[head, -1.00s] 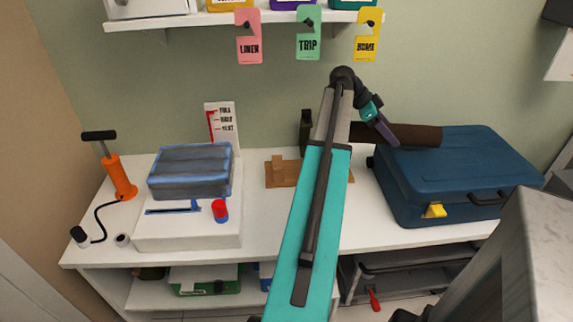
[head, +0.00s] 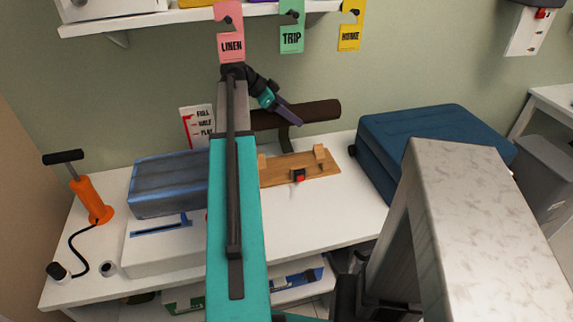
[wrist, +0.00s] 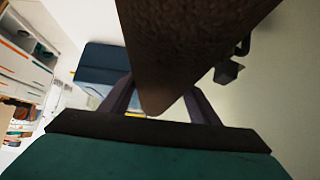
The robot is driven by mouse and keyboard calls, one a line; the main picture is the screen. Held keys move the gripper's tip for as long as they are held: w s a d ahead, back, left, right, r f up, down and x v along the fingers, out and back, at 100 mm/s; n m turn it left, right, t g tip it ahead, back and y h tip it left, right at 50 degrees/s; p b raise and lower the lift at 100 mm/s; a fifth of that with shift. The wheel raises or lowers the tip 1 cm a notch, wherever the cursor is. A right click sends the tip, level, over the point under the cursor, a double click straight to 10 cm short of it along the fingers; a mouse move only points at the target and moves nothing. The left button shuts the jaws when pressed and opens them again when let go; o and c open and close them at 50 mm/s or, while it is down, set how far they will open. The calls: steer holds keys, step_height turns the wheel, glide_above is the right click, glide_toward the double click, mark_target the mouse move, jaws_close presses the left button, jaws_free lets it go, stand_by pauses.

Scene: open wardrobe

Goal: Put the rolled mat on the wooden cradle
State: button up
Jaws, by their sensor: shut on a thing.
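The rolled mat (head: 318,111) is a dark brown cylinder held level above the back of the counter. My gripper (head: 291,116) is shut on it, and the mat sticks out on both sides of the fingers. In the wrist view the mat (wrist: 190,40) fills the top middle between my gripper's fingers (wrist: 160,100). The wooden cradle (head: 290,171) lies on the counter below the mat and slightly nearer the camera, with upright blocks on its base and a small red and black item at its front edge. My arm hides its left end.
A blue suitcase (head: 430,130) stands to the right of the cradle. A blue-grey packed bag (head: 168,182) on a white box (head: 165,245) is at left, beside an orange pump (head: 92,200). Door tags (head: 291,30) hang from the shelf above. A dark stand rises behind the cradle.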

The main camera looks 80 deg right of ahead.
steer(key=shift+s, duration=0.4)
stand_by(0.3)
steer(key=p, duration=0.1)
glide_above(293, 157)
steer(key=a, duration=0.5)
steer(key=f, duration=0.9)
steer(key=s+f, duration=0.1)
steer(key=f, duration=0.3)
steer(key=shift+a+f, duration=0.2)
steer(key=shift+f, duration=0.05)
steer(key=shift+f, duration=0.1)
steer(key=shift+f, duration=2.1)
steer(key=shift+f, duration=0.4)
steer(key=o, duration=1.1)
steer(key=shift+c, duration=0.2)
steer(key=shift+r, duration=0.2)
